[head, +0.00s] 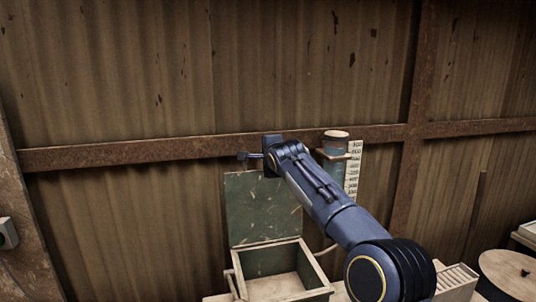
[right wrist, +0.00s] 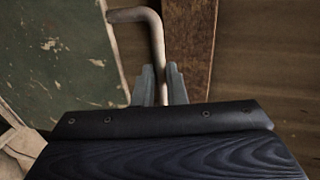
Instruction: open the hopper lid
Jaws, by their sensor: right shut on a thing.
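The hopper (head: 290,289) is a wooden box with a green inside, low in the head view, and its mouth is open. Its lid (head: 260,210), a scratched green panel, stands roughly upright at the box's back edge. My right gripper (head: 249,156) is at the lid's top edge in the head view. In the right wrist view my right gripper (right wrist: 162,88) is shut on a bent metal handle (right wrist: 155,32), beside the green lid (right wrist: 62,55). The handle is hidden in the head view. My left gripper is in neither view.
A corrugated wall with a rusty beam (head: 120,153) stands close behind the lid. A capped cylinder (head: 335,150) and a marked scale (head: 353,170) are right of the lid, partly behind my arm. A round wooden disc (head: 508,272) is at lower right.

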